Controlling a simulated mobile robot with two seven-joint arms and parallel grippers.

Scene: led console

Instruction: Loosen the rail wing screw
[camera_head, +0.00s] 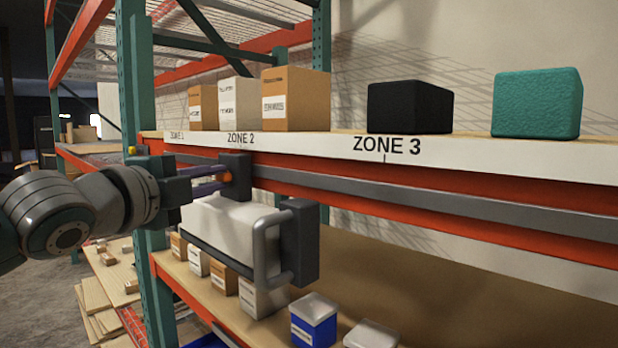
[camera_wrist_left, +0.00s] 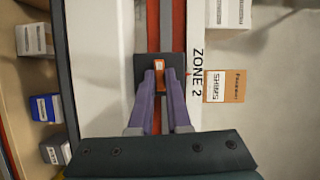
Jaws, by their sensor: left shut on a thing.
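The orange wing screw (camera_wrist_left: 159,66) sits on a dark block (camera_head: 236,168) on the grey rail, under the ZONE 2 label. In the head view only a small orange bit of the wing screw (camera_head: 227,176) shows past the fingers. My left gripper (camera_head: 216,183) reaches in from the left. In the left wrist view its purple fingers (camera_wrist_left: 159,82) are shut on the wing screw, one on each side. A white console (camera_head: 225,222) with black ends and a grey handle hangs below the rail. My right gripper is not in view.
The grey rail (camera_head: 430,200) runs right along the orange shelf beam. Cardboard boxes (camera_head: 296,98), a black block (camera_head: 409,107) and a teal block (camera_head: 537,104) stand on the shelf above. Small boxes (camera_head: 314,320) stand on the lower shelf. A green upright (camera_head: 140,80) stands close behind my left arm.

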